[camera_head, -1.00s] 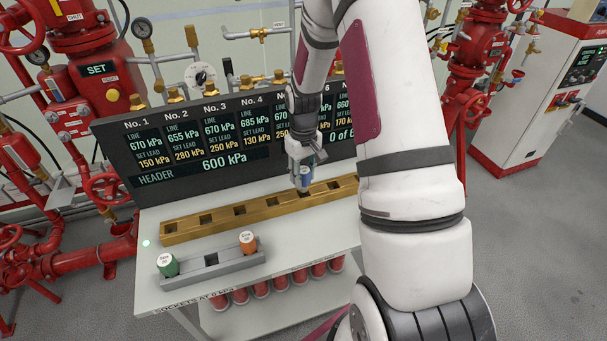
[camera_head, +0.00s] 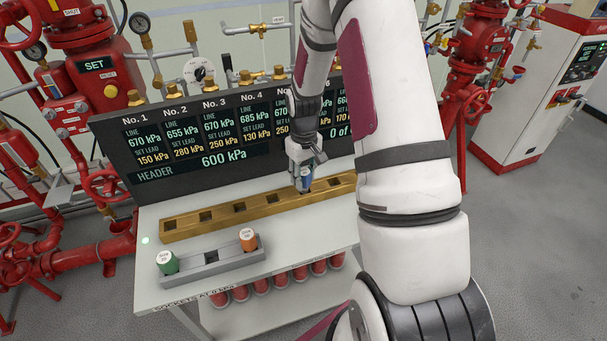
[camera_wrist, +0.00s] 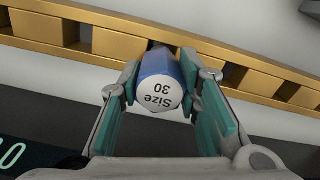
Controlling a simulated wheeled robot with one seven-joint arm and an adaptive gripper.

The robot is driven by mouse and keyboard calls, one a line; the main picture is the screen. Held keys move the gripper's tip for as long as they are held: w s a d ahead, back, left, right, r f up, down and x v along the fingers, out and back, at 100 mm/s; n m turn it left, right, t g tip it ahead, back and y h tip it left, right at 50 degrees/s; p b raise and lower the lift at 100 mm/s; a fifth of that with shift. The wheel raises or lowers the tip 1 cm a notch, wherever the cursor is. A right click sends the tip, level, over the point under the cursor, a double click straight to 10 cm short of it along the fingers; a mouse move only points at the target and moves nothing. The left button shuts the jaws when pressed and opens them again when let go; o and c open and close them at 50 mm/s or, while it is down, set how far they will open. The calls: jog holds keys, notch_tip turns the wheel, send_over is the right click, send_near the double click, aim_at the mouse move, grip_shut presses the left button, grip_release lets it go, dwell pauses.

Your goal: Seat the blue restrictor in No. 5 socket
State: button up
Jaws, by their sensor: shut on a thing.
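The blue restrictor (camera_head: 306,182) is held between the fingers of my gripper (camera_head: 305,176), which is shut on its sides. In the wrist view its white cap reads "Size 30" (camera_wrist: 158,95), and the finger pads (camera_wrist: 160,82) press on both sides. The brass socket bar (camera_head: 190,225) runs along the bench below the display. The restrictor stands at about the fifth place along the bar, in line with No. 5. Its lower end overlaps the bar in both views and hides that socket. I cannot tell how far it is in.
A grey rack (camera_head: 230,255) in front holds a green restrictor (camera_head: 167,262) and an orange restrictor (camera_head: 248,239), with an empty middle slot. The dark display board (camera_head: 200,180) stands close behind the bar. My arm hides the right end of the bar and board.

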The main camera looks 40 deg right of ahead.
jog(key=shift+f, duration=1.1)
jog(key=o, duration=1.3)
jog(key=shift+c, duration=0.2)
jog(key=shift+r+p, duration=1)
jog(key=shift+r, duration=3.05)
jog(key=s+a+r+t, duration=0.1)
jog(key=s+a+r, duration=0.15)
jog(key=r, duration=0.45)
jog(key=s+a+r+t, duration=0.1)
jog(key=s+a+r, duration=0.1)
jog(key=a+r, duration=0.3)
jog(key=s+a+r, duration=0.2)
jog(key=r, duration=0.6)
jog(key=s+a+r+t, duration=0.1)
jog(key=s+a+r, duration=0.1)
jog(key=s, duration=0.3)
jog(key=s+a+r+t, duration=0.1)
jog(key=s+a+r, duration=0.2)
jog(key=s, duration=0.2)
jog(key=s+a+r+t+b, duration=0.1)
jog(key=s+a+r, duration=0.2)
jog(key=s, duration=0.3)
jog(key=shift+a+r+t, duration=0.2)
jog(key=shift+a+t, duration=0.05)
jog(key=shift+t, duration=0.05)
